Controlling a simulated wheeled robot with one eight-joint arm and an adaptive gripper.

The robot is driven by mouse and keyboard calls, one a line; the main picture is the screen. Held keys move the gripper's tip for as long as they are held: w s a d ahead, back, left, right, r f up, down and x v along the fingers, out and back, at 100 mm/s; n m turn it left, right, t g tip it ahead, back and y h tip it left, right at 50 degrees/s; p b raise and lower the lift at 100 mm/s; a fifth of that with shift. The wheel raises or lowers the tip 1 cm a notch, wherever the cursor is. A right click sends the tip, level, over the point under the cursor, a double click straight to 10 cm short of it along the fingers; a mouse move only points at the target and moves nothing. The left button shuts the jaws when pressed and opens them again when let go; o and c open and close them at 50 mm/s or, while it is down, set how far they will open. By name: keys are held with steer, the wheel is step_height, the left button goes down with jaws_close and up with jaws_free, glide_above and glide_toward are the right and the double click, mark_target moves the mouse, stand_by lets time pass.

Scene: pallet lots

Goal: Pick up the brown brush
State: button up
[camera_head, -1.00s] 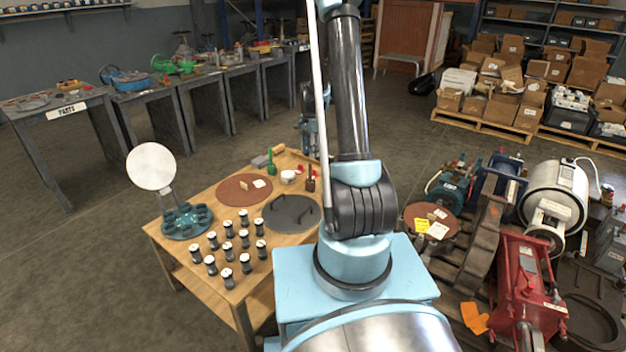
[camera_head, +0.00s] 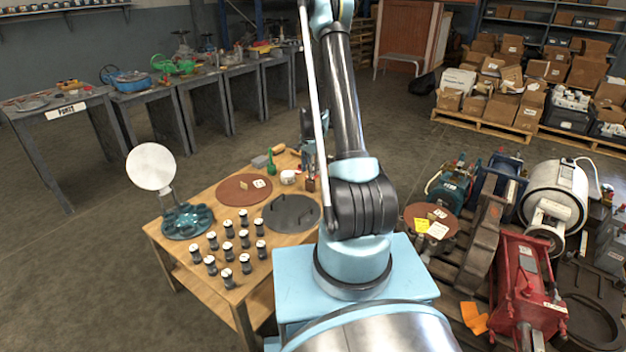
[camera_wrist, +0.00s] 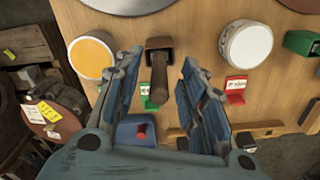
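The brown brush (camera_wrist: 159,78) stands on the wooden table, its dark block down and its handle pointing up toward the wrist camera. It also shows in the head view (camera_head: 310,185), partly hidden by my gripper above it. My gripper (camera_wrist: 160,64) is open, with one finger on each side of the brush handle in the wrist view. I see no clear contact between the fingers and the handle.
A white-topped round container (camera_wrist: 247,44) and a yellow-topped one (camera_wrist: 91,56) flank the brush. A green brush (camera_head: 271,165) stands farther left. A grey round lid with handles (camera_head: 292,213) and several small black-and-white cylinders (camera_head: 228,246) occupy the table's front.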

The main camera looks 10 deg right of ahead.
steer(key=shift+f, duration=0.25)
jaws_close()
steer(key=shift+r, duration=0.1)
